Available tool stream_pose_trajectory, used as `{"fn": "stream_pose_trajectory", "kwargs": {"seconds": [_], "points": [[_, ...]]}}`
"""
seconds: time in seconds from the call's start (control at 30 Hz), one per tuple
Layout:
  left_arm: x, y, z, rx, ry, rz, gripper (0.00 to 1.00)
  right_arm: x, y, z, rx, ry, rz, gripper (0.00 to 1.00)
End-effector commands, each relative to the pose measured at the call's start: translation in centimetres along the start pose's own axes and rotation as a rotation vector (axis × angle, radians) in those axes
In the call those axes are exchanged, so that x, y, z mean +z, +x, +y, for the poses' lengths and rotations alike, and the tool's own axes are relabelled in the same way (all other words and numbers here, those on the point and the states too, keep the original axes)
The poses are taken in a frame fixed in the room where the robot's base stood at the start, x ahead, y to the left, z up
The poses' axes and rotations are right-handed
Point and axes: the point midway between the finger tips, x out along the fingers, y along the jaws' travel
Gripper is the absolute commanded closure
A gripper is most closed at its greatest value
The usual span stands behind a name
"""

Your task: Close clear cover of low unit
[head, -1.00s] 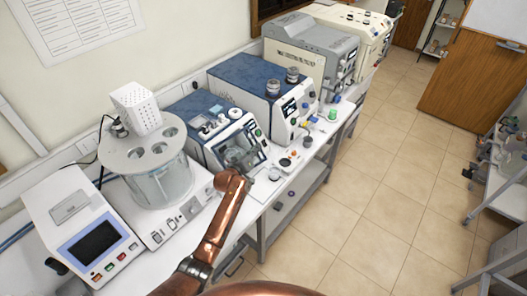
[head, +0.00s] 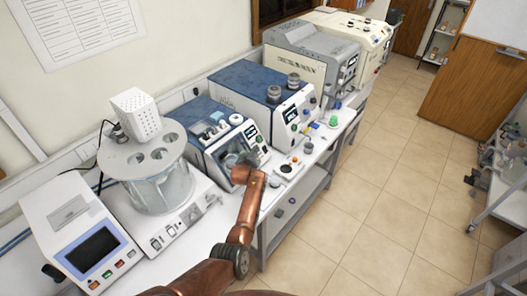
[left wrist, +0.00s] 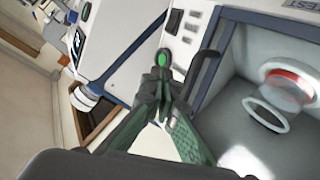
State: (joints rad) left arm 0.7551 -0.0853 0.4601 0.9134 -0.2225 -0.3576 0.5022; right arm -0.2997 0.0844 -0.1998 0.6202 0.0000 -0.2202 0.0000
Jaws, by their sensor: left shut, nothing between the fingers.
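The low unit (head: 222,140) is a blue and white box on the bench, with a clear front cover (head: 231,159). My left gripper (head: 243,160) is in front of the cover, and my arm hides part of it. In the left wrist view my left gripper (left wrist: 159,82) is shut and empty. Its fingertips are near a green button (left wrist: 163,58) on the white panel and beside a dark curved handle (left wrist: 207,72); I cannot tell if they touch. The unit's chamber (left wrist: 225,110) shows at right. How far the cover stands open is unclear. My right gripper is not in view.
A glass bath (head: 160,185) on a white base stands left of the unit. A taller blue unit (head: 262,92) stands to its right. Small jars and caps lie along the bench's front edge. The tiled floor (head: 380,190) in front is clear.

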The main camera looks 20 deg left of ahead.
Motion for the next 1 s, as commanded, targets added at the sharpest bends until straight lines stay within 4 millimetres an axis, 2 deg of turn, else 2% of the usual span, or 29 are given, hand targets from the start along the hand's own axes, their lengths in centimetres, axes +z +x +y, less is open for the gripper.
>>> {"fn": "stream_pose_trajectory", "kwargs": {"seconds": [0.23,0.73,0.87,1.0], "points": [[-0.6,0.3,-1.5,-0.046,-0.006,0.007,1.0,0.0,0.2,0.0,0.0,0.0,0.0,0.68],[-0.7,0.3,-1.7,-0.052,-0.007,0.009,1.0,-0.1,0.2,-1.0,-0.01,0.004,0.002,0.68],[-0.8,0.1,-1.1,-0.052,-0.007,0.009,1.0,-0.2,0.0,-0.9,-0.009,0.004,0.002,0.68],[-1.1,-0.7,0.7,-0.052,-0.01,0.011,1.0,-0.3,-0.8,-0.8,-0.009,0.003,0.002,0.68]]}}
